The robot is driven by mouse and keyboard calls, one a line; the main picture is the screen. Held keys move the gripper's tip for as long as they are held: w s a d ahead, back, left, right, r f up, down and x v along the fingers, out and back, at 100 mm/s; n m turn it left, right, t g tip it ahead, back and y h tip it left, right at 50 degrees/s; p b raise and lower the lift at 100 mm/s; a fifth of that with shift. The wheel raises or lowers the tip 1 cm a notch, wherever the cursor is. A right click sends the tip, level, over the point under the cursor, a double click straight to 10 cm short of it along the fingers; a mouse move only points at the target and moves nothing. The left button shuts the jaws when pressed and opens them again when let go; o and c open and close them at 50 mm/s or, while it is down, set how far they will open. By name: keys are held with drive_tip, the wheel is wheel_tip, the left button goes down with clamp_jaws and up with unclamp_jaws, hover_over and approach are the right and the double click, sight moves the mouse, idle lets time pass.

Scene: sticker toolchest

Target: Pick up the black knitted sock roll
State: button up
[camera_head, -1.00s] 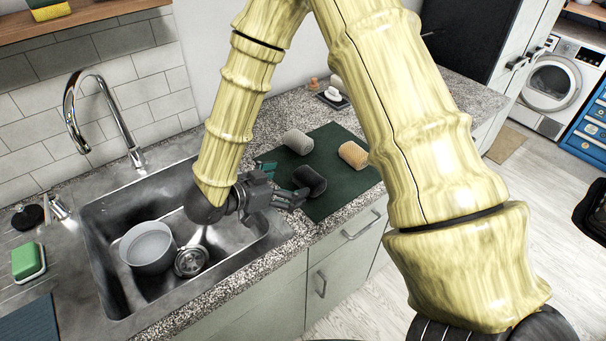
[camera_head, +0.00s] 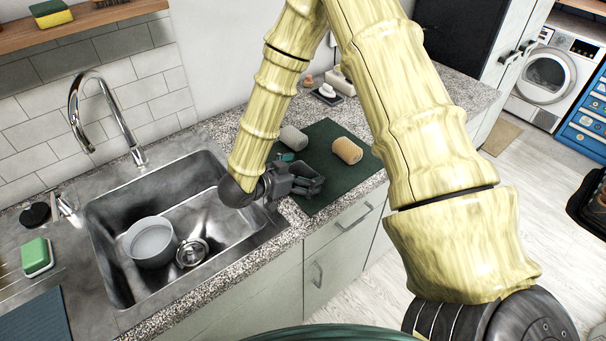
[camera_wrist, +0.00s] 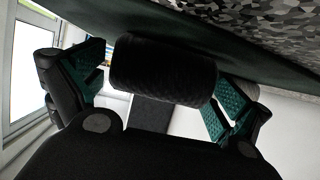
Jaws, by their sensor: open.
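The black knitted sock roll (camera_wrist: 163,70) lies between the two teal-padded fingers of my gripper (camera_wrist: 160,88) in the wrist view. The fingers stand apart on either side of it, and I see a gap on the left. In the head view my gripper (camera_head: 308,180) is low over the dark green mat (camera_head: 318,203), at the mat's left part. There the black roll is mostly hidden by the dark gripper and cannot be made out clearly.
A grey roll (camera_head: 292,139) and a tan roll (camera_head: 347,150) lie on the mat behind and right of my gripper. A soap dish (camera_head: 327,95) stands behind the mat.

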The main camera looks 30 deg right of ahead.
drive_tip(key=shift+s, duration=0.1)
drive_tip(key=shift+c, duration=0.2)
drive_tip(key=c, duration=1)
drive_tip(key=shift+c, duration=0.2)
drive_tip(key=shift+r, duration=0.15)
